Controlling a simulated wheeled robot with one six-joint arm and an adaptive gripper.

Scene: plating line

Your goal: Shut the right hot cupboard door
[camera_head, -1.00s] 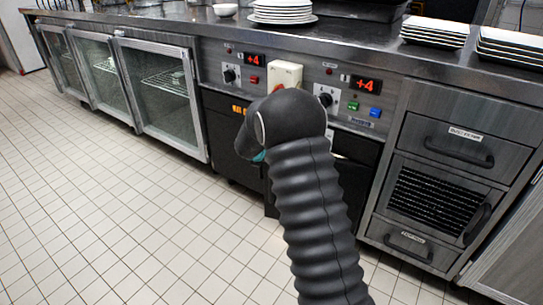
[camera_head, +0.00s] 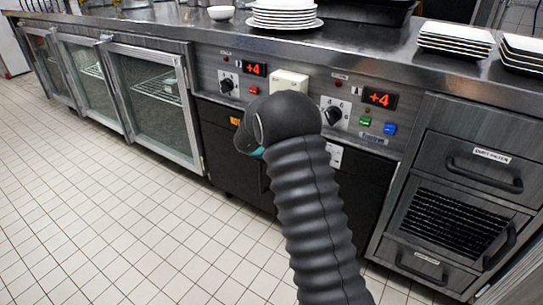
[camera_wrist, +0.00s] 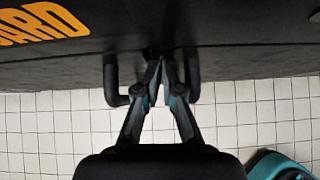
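The hot cupboard has two dark doors below its control panel. The left door (camera_head: 222,150) carries orange lettering, and its end "ARD" shows in the wrist view (camera_wrist: 40,22). The right door (camera_head: 362,195) is partly hidden behind my arm in the head view. In the wrist view the right door (camera_wrist: 255,45) looks about level with the left one, with the seam between them; I cannot tell whether it is fully shut. My gripper (camera_wrist: 163,72) is at the seam, fingertips together and empty, between the left handle (camera_wrist: 110,80) and right handle (camera_wrist: 192,75). Contact is unclear.
Glass-fronted cabinets (camera_head: 155,100) stand to the left and a drawer unit (camera_head: 455,200) to the right. Plates (camera_head: 283,15) and white trays (camera_head: 455,40) sit on the steel counter above. The tiled floor (camera_head: 110,190) in front is clear.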

